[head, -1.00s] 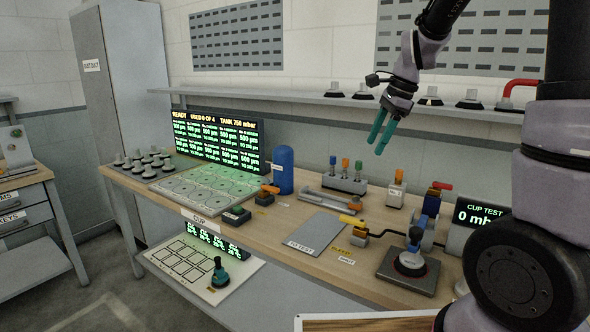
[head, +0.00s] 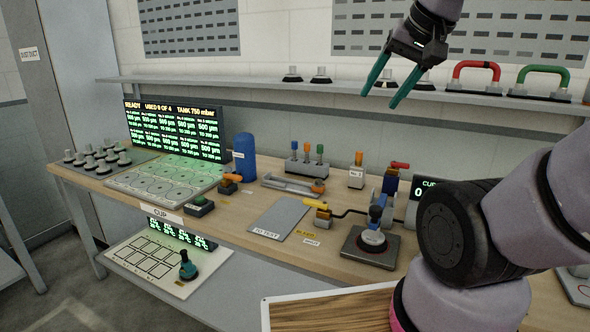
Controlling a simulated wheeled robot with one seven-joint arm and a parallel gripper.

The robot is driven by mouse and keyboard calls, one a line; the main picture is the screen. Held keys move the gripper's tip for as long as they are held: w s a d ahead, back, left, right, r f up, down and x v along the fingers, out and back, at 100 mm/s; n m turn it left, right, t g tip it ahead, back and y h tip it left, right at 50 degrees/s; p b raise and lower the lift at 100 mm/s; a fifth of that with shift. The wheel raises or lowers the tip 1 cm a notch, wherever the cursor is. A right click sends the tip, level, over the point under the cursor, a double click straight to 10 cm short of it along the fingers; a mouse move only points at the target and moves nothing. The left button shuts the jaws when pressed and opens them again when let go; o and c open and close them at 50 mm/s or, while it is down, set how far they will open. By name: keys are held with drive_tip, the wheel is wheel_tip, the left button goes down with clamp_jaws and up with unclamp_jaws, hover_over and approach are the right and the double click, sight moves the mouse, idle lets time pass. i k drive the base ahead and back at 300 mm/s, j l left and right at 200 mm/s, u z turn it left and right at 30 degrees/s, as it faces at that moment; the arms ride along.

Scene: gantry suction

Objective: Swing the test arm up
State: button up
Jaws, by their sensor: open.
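My gripper (head: 381,98) is open and empty, with teal fingers pointing down, in front of the back shelf and well above the bench. At the bench's right, a dark test pad (head: 352,251) carries a round cup with a blue upright part (head: 376,213). A thin black rod runs left from there to an orange-tipped handle piece (head: 321,212), low over the bench. Which of these parts is the test arm I cannot tell for certain. The cup test display (head: 428,185) behind them is partly hidden by my arm. My gripper touches none of these.
A grey test plate (head: 279,218), a blue tank (head: 245,158), and a tool rack (head: 305,169) stand on the bench. The shelf (head: 280,84) holds cups and red and green handled lifters (head: 541,84). A wood-topped panel (head: 330,310) is at the front.

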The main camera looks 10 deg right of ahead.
sight(375, 211)
drive_tip(key=z, duration=1)
drive_tip(key=l+z, duration=0.35)
drive_tip(key=l, duration=0.25)
